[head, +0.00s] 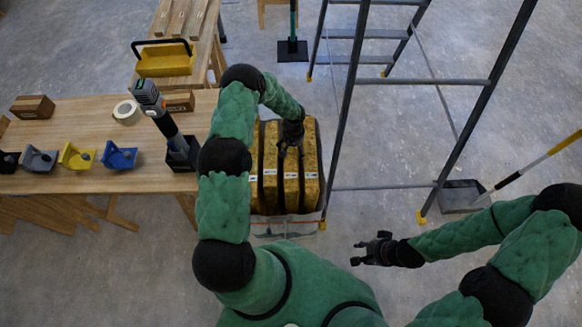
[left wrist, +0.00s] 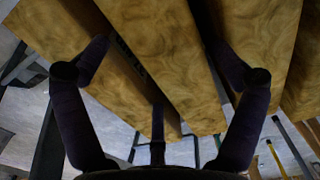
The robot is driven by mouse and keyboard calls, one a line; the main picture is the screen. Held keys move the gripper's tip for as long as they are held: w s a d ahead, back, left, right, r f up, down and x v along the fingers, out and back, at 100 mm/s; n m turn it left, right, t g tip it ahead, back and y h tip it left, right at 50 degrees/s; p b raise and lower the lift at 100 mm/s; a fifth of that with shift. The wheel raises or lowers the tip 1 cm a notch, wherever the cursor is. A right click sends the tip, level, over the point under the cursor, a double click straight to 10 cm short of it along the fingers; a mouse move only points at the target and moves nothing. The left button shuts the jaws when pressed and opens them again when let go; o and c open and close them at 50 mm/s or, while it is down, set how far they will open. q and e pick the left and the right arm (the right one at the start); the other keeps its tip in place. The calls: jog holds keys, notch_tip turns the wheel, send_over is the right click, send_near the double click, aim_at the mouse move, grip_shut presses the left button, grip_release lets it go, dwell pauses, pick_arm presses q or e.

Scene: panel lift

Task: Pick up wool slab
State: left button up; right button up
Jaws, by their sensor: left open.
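Several yellow-brown wool slabs (head: 291,190) stand on edge side by side in a grey-framed carrier, with pale labels across them. My left gripper (head: 290,150) is over the slabs, pointing down, open. In the left wrist view its fingers (left wrist: 158,60) spread to either side of one wool slab (left wrist: 160,35), with neighbouring slabs close on both sides. I cannot tell whether the fingers touch it. My right gripper (head: 370,250) is empty and open, well to the right of the carrier and nearer to me.
A stepladder (head: 345,110) stands just right of the carrier. Open floor lies beyond at right.

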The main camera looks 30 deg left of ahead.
pick_arm(q)
jog(key=shift+s+f+b, duration=0.15)
jog(key=shift+f+b, duration=0.65)
jog(key=shift+f, duration=1.85)
jog(key=c, duration=1.5)
